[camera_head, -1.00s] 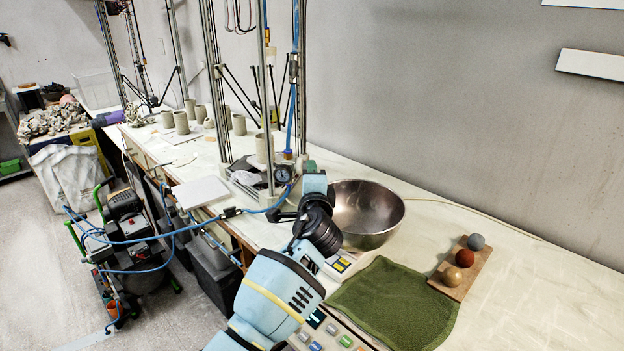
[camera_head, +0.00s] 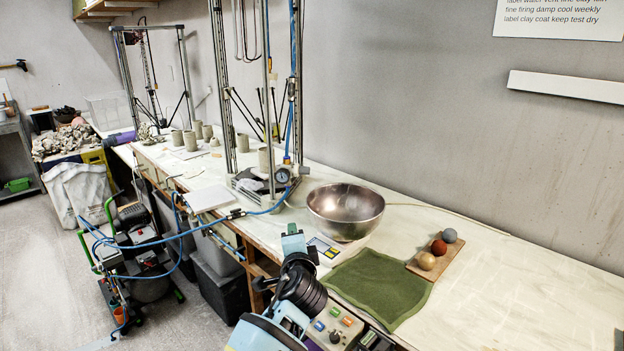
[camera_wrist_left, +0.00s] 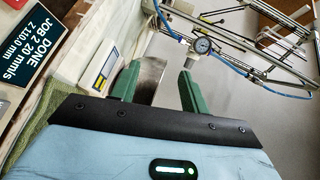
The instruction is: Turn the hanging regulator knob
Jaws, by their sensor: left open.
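The regulator's round dial gauge (camera_head: 282,176) hangs at the near foot of the metal printer frame, with a blue hose running to it. A small fitting (camera_head: 287,160) sits just above it; which part is the knob is too small to tell. In the left wrist view the gauge (camera_wrist_left: 202,46) shows beyond the fingertips, nearer the right finger. My right gripper is not in view.
A steel bowl (camera_head: 345,212) stands right of the gauge. Blue hoses (camera_head: 150,240) cross at the left. The frame's uprights (camera_head: 269,110) rise beside the gauge.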

